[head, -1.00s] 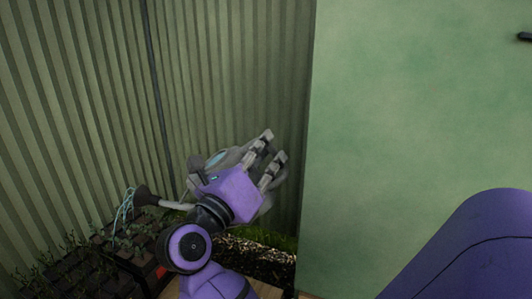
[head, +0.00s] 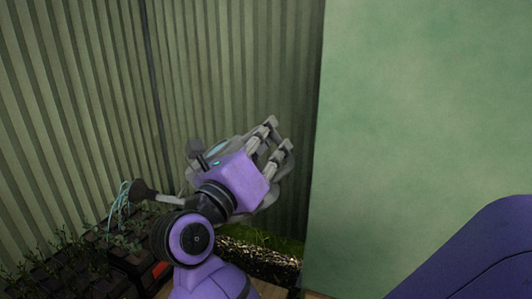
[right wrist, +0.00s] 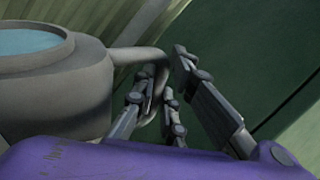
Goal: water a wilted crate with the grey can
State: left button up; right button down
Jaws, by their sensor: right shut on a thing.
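The grey can (head: 217,148) is in my right gripper (head: 279,134), near the corrugated wall. My right gripper is shut on the can's handle (right wrist: 140,58). The can's open top shows pale blue water (right wrist: 30,42) in the right wrist view. The spout points left and ends in a dark rose (head: 143,190). Thin pale blue water streams (head: 120,203) fall from the rose over a dark crate (head: 133,264) of small green plants. My arm hides part of the can and of that crate. I cannot tell how wilted its plants are. My left gripper is not in view.
More dark cells with seedlings (head: 50,262) stand at the lower left. The corrugated wall (head: 90,110) rises close behind, and a green wall (head: 420,110) stands at the right. A planted bed of dark soil (head: 262,262) lies below my gripper.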

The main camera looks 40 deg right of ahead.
jog(key=shift+r, duration=0.25)
jog(key=shift+a+r, duration=0.15)
jog(key=shift+r, duration=0.25)
pick_arm(q)
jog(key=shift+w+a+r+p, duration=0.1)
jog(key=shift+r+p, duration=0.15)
jog(key=shift+p, duration=0.05)
pick_arm(e)
jog(key=shift+w+a+r+n, duration=0.1)
jog(key=shift+w+r+n, duration=0.05)
jog(key=shift+r+n, duration=0.15)
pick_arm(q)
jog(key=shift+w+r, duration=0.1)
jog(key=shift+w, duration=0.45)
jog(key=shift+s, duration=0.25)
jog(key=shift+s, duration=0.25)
